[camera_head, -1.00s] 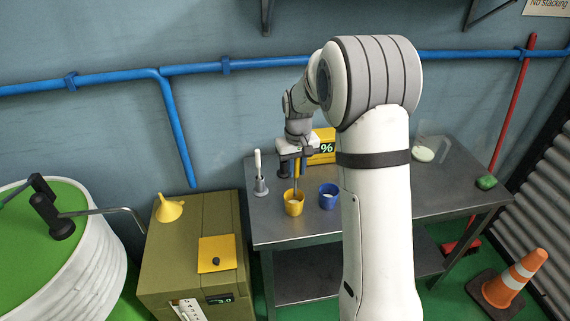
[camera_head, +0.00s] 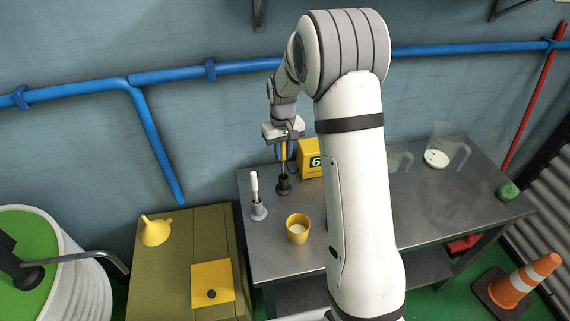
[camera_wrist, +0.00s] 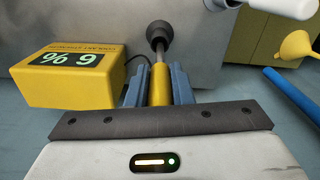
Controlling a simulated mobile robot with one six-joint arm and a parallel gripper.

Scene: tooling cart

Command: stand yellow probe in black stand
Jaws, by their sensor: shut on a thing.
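The yellow probe (camera_head: 284,151) is upright in my gripper (camera_head: 283,143), which is shut on its yellow handle. In the wrist view the probe (camera_wrist: 159,84) sits between the two blue-grey fingers (camera_wrist: 159,88). The black stand (camera_head: 283,187) is on the metal table directly below the probe. The probe's thin dark shaft runs down to the stand's mouth, and in the wrist view it overlaps the stand (camera_wrist: 159,31). I cannot tell how deep the tip is.
A yellow meter box (camera_head: 311,160) is just right of the stand. A grey stand with a white probe (camera_head: 257,205) is to the left. A yellow cup (camera_head: 297,230) with pale contents is in front. My arm covers the table's middle. Clear jugs (camera_head: 440,150) are farther right.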

